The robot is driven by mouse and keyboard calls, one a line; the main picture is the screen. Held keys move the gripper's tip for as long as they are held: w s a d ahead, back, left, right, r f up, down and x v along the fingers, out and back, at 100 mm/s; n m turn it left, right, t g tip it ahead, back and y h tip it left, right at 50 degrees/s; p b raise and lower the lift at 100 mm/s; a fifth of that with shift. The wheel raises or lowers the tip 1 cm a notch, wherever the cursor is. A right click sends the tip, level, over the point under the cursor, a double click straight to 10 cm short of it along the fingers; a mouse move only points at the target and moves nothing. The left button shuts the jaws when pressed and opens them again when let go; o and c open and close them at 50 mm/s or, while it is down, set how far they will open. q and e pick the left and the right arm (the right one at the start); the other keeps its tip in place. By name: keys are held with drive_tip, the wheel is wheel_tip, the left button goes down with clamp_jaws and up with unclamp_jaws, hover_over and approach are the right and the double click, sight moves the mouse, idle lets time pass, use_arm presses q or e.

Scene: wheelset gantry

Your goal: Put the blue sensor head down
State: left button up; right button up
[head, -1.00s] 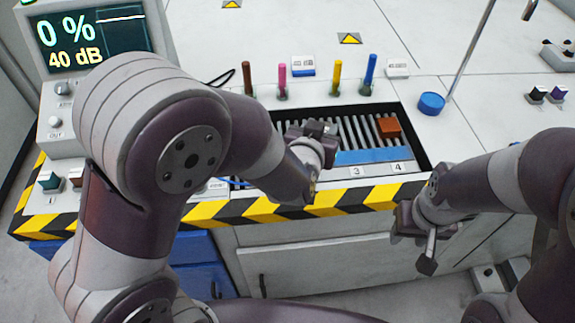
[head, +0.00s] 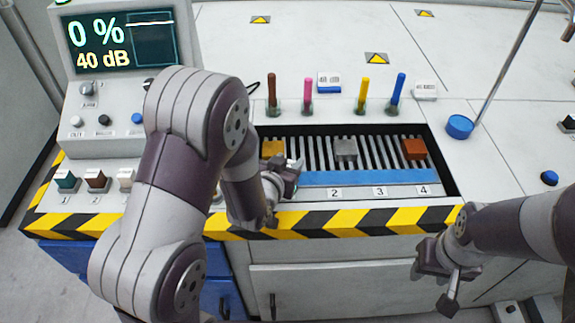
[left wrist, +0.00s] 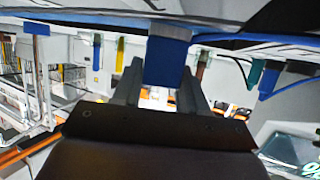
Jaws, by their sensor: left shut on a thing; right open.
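My left gripper (head: 290,172) is at the front left of a slatted recess (head: 440,172) in the console top. In the left wrist view it is shut on a blue block (left wrist: 167,62) with a grey upper part, which I take to be the blue sensor head. In the head view the gripper hides this block. My right gripper (head: 449,290) is open and empty, in front of the console's striped edge. A yellow block (head: 272,148), a grey block (head: 345,148) and an orange-red block (head: 413,148) sit on the slats.
A blue strip (head: 350,178) with numbered tags runs along the recess front. Several coloured sticks, including a pink one (head: 308,92), stand upright behind it. A screen (head: 125,42) reads 0 % and 40 dB.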

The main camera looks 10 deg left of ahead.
use_arm(q)
drive_tip(key=shift+r, duration=0.1)
drive_tip(key=o, duration=1.1)
